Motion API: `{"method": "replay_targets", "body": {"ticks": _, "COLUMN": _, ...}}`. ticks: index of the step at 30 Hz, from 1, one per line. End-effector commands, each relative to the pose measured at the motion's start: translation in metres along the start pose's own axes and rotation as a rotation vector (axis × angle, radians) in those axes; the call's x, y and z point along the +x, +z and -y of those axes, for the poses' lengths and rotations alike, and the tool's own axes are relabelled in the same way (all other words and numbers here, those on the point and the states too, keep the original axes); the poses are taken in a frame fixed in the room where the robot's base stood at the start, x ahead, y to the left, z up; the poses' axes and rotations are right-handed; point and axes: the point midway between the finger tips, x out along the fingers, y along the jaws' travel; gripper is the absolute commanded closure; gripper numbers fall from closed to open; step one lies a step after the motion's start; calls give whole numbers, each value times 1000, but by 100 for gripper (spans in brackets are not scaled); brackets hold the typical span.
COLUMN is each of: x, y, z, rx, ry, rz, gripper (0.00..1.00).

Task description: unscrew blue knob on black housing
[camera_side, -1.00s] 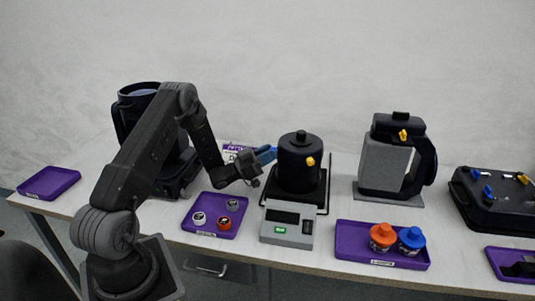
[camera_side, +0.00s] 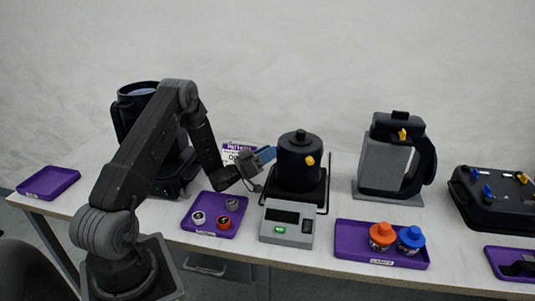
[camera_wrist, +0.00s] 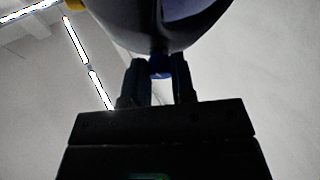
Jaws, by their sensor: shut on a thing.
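The black housing (camera_side: 299,163) is a dark can standing upright on a stand at the middle of the table in the side view. My gripper (camera_side: 270,154) reaches the housing from the left. In the wrist view my gripper (camera_wrist: 161,75) has one finger on each side of the blue knob and is shut on it. The side view does not show the blue knob clearly.
A grey scale-like box (camera_side: 287,222) stands before the housing. A purple tray (camera_side: 215,228) with small round parts lies at its left. Another purple tray (camera_side: 350,252) holds orange and blue-capped jars. A grey-black jug-shaped unit (camera_side: 385,165) stands to the right.

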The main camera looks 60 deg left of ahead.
Motion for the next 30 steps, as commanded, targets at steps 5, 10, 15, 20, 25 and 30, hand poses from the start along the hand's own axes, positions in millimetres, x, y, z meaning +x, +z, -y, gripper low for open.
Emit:
{"method": "replay_targets", "body": {"ticks": 5, "x": 2, "y": 0, "z": 0, "rx": 3, "ry": 3, "rz": 0, "gripper": 65}}
{"method": "replay_targets", "body": {"ticks": 10, "x": 1, "y": 0, "z": 0, "rx": 2, "ry": 2, "rz": 0, "gripper": 50}}
{"method": "replay_targets", "body": {"ticks": 15, "x": 1, "y": 0, "z": 0, "rx": 2, "ry": 2, "rz": 0, "gripper": 50}}
{"method": "replay_targets", "body": {"ticks": 20, "x": 3, "y": -6, "z": -2, "rx": 3, "ry": 2, "rz": -1, "gripper": 50}}
{"method": "replay_targets", "body": {"ticks": 25, "x": 13, "y": -30, "z": -10, "rx": 7, "ry": 5, "rz": -3, "gripper": 50}}
{"method": "replay_targets", "body": {"ticks": 30, "x": -1, "y": -64, "z": -7, "rx": 6, "ry": -2, "rz": -2, "gripper": 50}}
